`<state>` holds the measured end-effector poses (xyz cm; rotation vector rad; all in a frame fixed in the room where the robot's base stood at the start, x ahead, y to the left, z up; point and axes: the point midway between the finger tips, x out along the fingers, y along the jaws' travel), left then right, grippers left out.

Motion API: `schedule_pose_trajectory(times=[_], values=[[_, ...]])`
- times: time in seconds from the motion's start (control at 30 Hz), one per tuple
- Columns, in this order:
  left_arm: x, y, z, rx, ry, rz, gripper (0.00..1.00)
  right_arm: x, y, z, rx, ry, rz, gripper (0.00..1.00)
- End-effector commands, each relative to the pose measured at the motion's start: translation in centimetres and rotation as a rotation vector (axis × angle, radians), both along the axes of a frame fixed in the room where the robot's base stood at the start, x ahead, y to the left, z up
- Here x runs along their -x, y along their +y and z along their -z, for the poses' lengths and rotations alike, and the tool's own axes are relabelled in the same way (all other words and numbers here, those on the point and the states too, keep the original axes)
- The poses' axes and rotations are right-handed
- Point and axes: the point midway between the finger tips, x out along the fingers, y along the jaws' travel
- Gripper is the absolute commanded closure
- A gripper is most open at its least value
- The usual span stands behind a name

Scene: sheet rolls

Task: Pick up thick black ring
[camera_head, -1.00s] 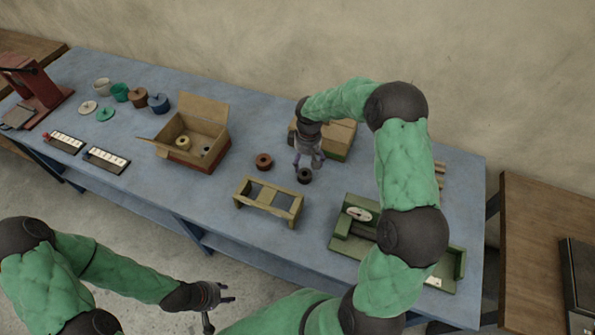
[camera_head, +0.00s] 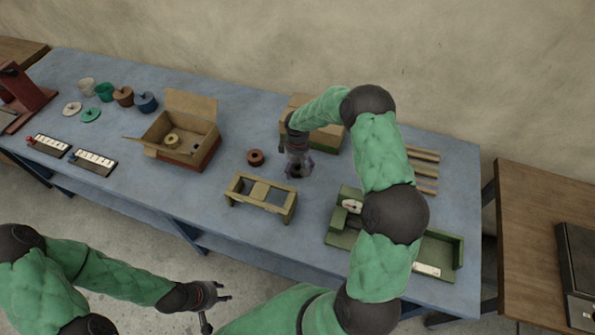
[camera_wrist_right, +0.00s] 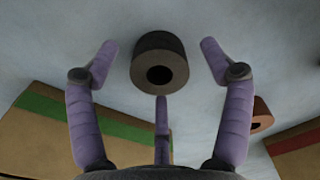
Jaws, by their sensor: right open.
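The thick black ring (camera_wrist_right: 159,62) lies on the blue table, its hole showing in the right wrist view. In the head view the ring (camera_head: 296,170) is mostly hidden by my right gripper (camera_head: 298,168). In the right wrist view my right gripper (camera_wrist_right: 160,75) is open, with its purple fingers spread around the ring and apart from it. My left gripper (camera_head: 217,303) hangs in front of the table, its fingers spread and empty.
A red-brown ring (camera_head: 255,157) lies left of my right gripper. A wooden stand (camera_head: 262,193) is in front, a closed box (camera_head: 328,138) behind. An open box (camera_head: 188,133) stands left and a green tray device (camera_head: 450,262) right.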

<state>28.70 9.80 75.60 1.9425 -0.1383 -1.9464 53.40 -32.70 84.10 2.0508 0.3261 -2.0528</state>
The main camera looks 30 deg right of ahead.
Motion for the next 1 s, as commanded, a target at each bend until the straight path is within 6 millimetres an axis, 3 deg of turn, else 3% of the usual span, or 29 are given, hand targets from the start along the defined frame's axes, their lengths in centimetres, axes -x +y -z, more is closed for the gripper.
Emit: schedule_pose_trajectory(times=[0.1, 0.3, 0.37, 0.53, 1.0], values=[[0.0, 0.0, 0.23, 0.0, 0.0, 0.0, 0.6, 0.05, -0.05, 1.12, 0.0, 0.001, 0.001, 0.2], [0.0, 0.0, 0.18, 0.0, 0.0, 0.0, 0.6, 0.02, -0.05, 1.13, 0.0, 0.0, 0.001, 0.2], [0.0, 0.0, 0.17, 0.0, 0.0, 0.0, 0.6, 0.02, -0.04, 1.13, 0.0, 0.0, 0.001, 0.34], [0.0, 0.0, 0.18, 0.0, 0.0, 0.0, 0.6, 0.02, -0.03, 1.12, 0.0, 0.0, 0.001, 0.82], [-0.01, 0.0, 0.09, 0.0, 0.0, 0.0, 0.6, 0.01, -0.04, 0.73, 0.001, -0.001, 0.001, 0.82]])
